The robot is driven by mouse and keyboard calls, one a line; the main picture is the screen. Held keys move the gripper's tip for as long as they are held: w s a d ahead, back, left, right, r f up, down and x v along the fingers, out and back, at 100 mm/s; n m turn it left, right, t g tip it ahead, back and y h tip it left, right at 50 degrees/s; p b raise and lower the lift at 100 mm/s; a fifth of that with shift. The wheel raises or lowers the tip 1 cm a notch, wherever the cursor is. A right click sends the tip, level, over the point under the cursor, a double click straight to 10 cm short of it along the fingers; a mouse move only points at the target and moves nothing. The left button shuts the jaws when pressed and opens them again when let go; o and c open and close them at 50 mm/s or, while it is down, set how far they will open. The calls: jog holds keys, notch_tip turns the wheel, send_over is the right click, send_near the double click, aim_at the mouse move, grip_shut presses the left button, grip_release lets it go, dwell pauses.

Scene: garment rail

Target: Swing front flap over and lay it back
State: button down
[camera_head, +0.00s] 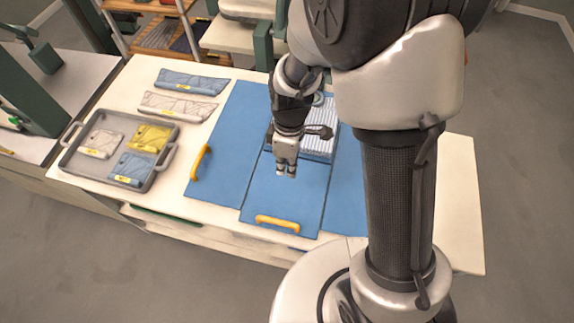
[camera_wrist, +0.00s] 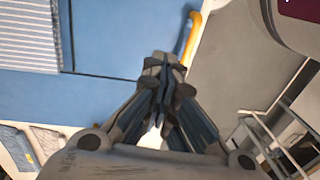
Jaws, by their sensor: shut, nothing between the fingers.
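A blue folding board lies on the white table. Its front flap (camera_head: 282,203) lies flat toward the table's front edge, with a yellow handle (camera_head: 278,223) along its near side. A yellow handle also shows in the wrist view (camera_wrist: 188,36), just beyond the fingertips. A striped garment (camera_head: 317,146) lies on the board behind the front flap, partly hidden by my arm; it also shows in the wrist view (camera_wrist: 25,35). My gripper (camera_head: 286,174) is shut and empty, pointing down above the front flap, apart from the handle.
The left flap (camera_head: 226,140) with its own yellow handle (camera_head: 200,162) lies flat. A grey tray (camera_head: 65,160) with folded garments stands at left. Two folded garments (camera_head: 190,82) (camera_head: 178,106) lie behind it. My arm hides much of the right side.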

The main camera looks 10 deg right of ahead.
jog(key=c, duration=2.3)
grip_release()
jog(key=o, duration=0.7)
jog(key=shift+o, duration=0.2)
notch_tip(320, 180, up, 12)
jog(key=w, duration=0.1)
jog(key=shift+w+d, duration=0.2)
jog(key=shift+d, duration=0.05)
